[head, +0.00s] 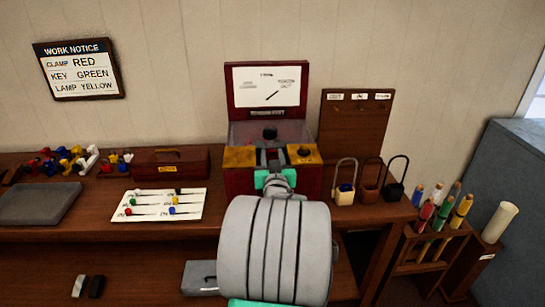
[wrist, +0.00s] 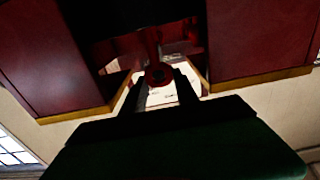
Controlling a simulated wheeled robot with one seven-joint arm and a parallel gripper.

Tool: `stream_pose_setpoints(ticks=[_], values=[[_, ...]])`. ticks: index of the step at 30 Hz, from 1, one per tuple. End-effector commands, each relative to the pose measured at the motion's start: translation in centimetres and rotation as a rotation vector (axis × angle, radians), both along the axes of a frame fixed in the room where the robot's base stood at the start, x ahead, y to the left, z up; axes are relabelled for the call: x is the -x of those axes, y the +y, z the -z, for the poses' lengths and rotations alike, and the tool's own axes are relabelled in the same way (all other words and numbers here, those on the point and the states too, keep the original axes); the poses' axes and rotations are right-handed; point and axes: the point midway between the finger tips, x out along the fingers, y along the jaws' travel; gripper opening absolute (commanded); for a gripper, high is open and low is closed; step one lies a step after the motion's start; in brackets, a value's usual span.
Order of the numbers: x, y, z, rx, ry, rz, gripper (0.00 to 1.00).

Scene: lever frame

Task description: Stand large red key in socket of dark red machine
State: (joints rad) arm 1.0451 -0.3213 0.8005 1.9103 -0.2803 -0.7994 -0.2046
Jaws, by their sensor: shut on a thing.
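The dark red machine (head: 232,182) stands on the bench at the middle of the head view. It has yellow top plates, a grey deck and a raised back panel with a white sheet. My gripper (head: 272,158) is at the machine's front, between the yellow plates. In the wrist view my gripper (wrist: 160,84) is shut on a red round-ended piece, the large red key (wrist: 158,75). Dark red machine walls (wrist: 265,40) flank it, apart from the fingers. The key's far end is in shadow, and I cannot tell whether it touches a socket. My arm hides the key in the head view.
Padlocks (head: 344,196) stand close to the machine's right, before a wooden board (head: 356,125). A white sheet with coloured pins (head: 148,205) and a dark red box (head: 182,163) lie left. A tool rack (head: 425,250) is at the right.

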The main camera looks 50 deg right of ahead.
Motion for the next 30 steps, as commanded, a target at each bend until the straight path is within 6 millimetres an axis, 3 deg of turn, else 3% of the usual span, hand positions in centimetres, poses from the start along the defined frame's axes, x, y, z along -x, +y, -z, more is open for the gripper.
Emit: stream_pose_setpoints(ticks=[30], values=[[0.0,0.0,2.8,0.001,-0.001,0.000,0.00]])
